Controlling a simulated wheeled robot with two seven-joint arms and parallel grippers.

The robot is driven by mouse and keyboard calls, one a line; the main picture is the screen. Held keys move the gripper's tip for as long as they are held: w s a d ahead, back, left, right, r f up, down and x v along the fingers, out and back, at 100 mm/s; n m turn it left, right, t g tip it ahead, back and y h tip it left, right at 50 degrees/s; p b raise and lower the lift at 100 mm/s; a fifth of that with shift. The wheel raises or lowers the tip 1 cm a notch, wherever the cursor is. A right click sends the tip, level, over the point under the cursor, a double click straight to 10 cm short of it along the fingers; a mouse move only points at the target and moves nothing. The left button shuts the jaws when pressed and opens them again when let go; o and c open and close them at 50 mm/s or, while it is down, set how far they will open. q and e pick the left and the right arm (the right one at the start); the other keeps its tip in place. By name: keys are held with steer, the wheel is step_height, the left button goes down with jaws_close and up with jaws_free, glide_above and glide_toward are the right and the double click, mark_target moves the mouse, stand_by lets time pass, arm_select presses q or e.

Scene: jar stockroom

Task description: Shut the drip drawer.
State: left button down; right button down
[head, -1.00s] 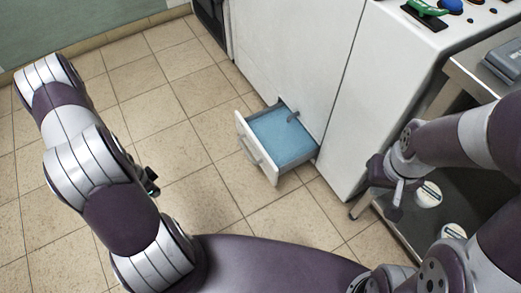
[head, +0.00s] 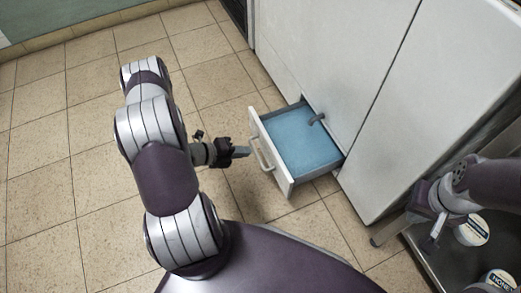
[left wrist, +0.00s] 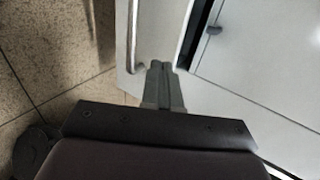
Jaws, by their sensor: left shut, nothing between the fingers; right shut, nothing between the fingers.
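The drip drawer (head: 301,140) stands open near the floor, pulled out of the white cabinet, with a blue bottom inside and a white front with a bar handle (head: 262,155). My left gripper (head: 247,152) is shut and empty, just left of the drawer front near the handle. In the left wrist view the shut fingers (left wrist: 162,68) point at the white drawer front (left wrist: 150,45), beside the handle (left wrist: 132,35); I cannot tell whether they touch it. My right gripper (head: 431,244) is shut and empty, at the right over the metal cart, away from the drawer.
The white cabinet (head: 340,50) fills the area behind the drawer. A metal cart (head: 440,262) at the right holds jars with white lids (head: 472,231) on its lower shelf. The tiled floor (head: 90,130) at the left is clear.

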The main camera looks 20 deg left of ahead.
mark_target(269, 146)
arm_select(q)
steer(key=b+x, duration=0.1)
steer(key=x, duration=0.2)
steer(key=r+b+x, duration=0.1)
steer(key=x, duration=0.1)
steer(key=shift+w+d+b, duration=0.3)
steer(key=shift+w+d, duration=0.05)
steer(key=shift+w, duration=0.05)
steer(key=shift+w+d, duration=0.15)
steer(key=shift+w, duration=0.05)
steer(key=shift+w+d+r, duration=0.1)
steer(key=shift+r, duration=0.05)
steer(key=shift+w, duration=0.1)
steer(key=w+d, duration=0.9)
steer(key=w, duration=0.2)
steer(key=shift+d+b, duration=0.35)
